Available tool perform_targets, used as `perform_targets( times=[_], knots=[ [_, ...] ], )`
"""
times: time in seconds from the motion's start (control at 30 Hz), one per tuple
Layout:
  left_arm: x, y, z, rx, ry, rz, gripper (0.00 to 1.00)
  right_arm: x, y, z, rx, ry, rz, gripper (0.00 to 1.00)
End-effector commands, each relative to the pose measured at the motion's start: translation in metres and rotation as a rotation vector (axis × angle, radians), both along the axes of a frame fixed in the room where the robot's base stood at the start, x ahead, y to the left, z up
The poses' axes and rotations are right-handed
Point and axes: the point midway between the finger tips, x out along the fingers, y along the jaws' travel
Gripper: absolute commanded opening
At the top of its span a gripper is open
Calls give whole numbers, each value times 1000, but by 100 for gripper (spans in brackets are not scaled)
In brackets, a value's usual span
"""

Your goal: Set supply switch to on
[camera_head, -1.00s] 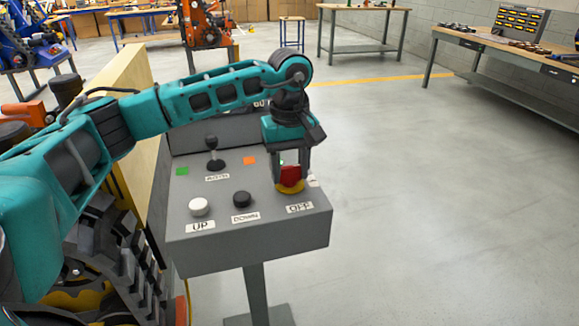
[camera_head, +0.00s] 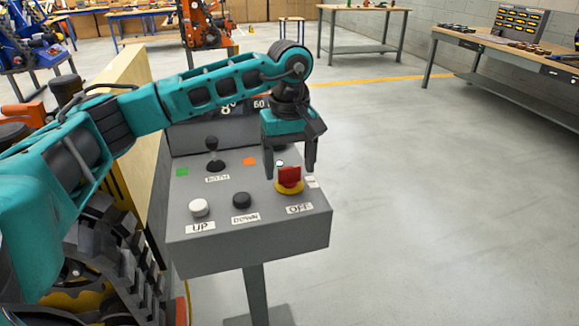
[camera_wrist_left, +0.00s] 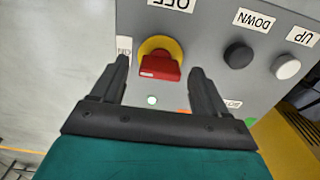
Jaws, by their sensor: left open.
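The supply switch (camera_head: 289,178) is a red rotary handle on a yellow round base, at the right of a grey control box (camera_head: 250,256). A label reading OFF (camera_head: 299,208) sits in front of it. In the left wrist view the red handle (camera_wrist_left: 160,67) lies crosswise, between and beyond the fingertips. My left gripper (camera_head: 290,172) is open and empty above and around the switch, with its fingers apart from the handle. A small light (camera_wrist_left: 152,100) near the switch glows pale green. My right gripper is out of view.
The box also carries a white UP button (camera_head: 199,207), a black DOWN button (camera_head: 242,200) and a black lever (camera_head: 213,155). A display (camera_head: 240,106) stands behind, partly hidden by my arm. A tracked machine (camera_head: 110,240) is at left. Floor at right is clear.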

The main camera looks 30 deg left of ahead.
Motion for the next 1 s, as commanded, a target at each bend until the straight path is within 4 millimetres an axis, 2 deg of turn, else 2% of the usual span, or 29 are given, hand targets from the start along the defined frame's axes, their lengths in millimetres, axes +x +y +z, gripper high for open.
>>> perform_targets(
  times=[0.3, 0.5, 0.7, 1.0],
  knots=[
    [1, 0, 72, 0, -5, -1, 74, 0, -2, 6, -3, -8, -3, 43],
    [0, 0, 104, 0, -3, -1, 74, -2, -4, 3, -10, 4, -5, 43],
    [0, 0, 115, 0, -1, 0, 74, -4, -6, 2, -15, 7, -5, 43],
    [0, 0, 115, 0, -1, 0, 74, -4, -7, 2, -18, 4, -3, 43]
  ],
)
